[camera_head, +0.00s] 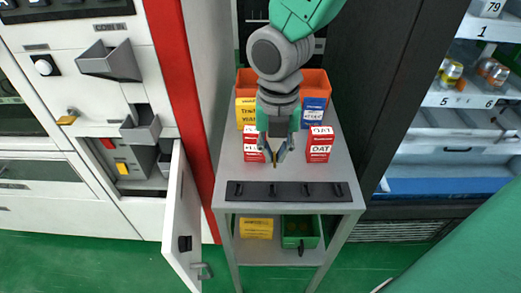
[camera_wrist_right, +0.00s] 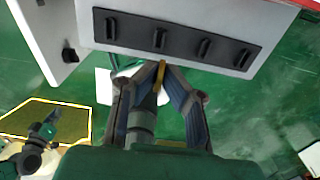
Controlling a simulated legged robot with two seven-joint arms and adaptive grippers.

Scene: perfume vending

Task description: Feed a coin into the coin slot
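My right gripper (camera_head: 275,158) hangs above the grey side table in the head view. Its fingers are closed on a thin gold coin (camera_wrist_right: 161,72), seen edge-on between the fingertips in the right wrist view, where the gripper (camera_wrist_right: 160,80) also shows. The machine panel at the upper left has a "COIN IN" label (camera_head: 110,27) with a grey funnel-shaped coin inlet (camera_head: 110,62) below it. The gripper and coin are well to the right of and below this inlet, apart from it. The slot opening itself is hard to make out. My left gripper is not in view.
The side table (camera_head: 288,168) carries an orange bin (camera_head: 314,79), several small boxes and a black hook strip (camera_head: 285,191). A small door (camera_head: 181,220) stands open left of it. A red post (camera_head: 178,90) stands between panel and table. A display cabinet is at right.

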